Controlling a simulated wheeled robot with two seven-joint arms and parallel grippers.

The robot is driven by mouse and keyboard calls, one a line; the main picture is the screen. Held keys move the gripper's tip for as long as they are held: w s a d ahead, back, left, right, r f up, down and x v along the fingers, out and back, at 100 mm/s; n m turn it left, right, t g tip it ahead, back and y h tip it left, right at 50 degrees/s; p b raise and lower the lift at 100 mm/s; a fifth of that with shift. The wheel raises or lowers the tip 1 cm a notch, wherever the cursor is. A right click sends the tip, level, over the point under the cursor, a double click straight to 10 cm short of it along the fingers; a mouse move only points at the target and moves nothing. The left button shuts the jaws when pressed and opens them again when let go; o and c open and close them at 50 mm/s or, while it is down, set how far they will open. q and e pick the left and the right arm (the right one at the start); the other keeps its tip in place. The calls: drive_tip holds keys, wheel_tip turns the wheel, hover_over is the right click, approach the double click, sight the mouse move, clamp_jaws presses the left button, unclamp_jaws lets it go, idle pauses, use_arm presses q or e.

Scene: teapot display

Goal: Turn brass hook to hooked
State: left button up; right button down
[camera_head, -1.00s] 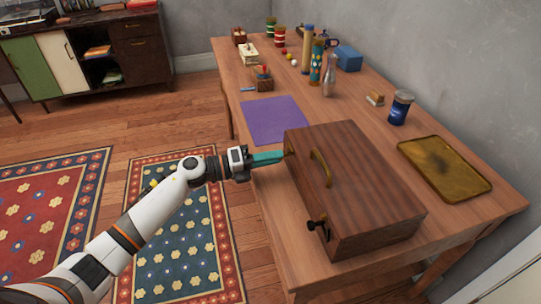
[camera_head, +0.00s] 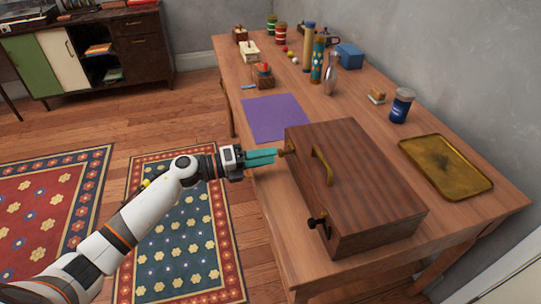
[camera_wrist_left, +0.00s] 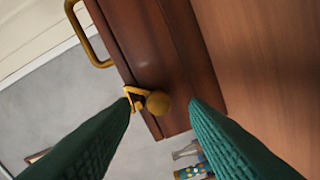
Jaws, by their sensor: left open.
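The brass hook (camera_head: 285,152) is on the front side of the dark wooden case (camera_head: 370,185), near its far end. In the left wrist view the hook (camera_wrist_left: 134,96) is a thin bent piece beside a round brass knob (camera_wrist_left: 158,102). My left gripper (camera_head: 274,156) is open in front of the hook, its teal fingers pointing at the case. In the left wrist view the hook and knob lie between the fingertips (camera_wrist_left: 160,103); the left fingertip is very close to the hook, and I cannot tell if they touch. My right gripper is not in view.
Bottles and jars stand farther along the table.

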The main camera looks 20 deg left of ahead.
use_arm(q)
drive_tip(key=v, duration=1)
drive_tip(key=shift+b, duration=0.4)
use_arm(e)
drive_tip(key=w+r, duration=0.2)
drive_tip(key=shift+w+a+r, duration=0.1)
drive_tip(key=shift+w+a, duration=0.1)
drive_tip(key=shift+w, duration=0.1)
use_arm(q)
drive_tip(key=shift+s+a, duration=0.1)
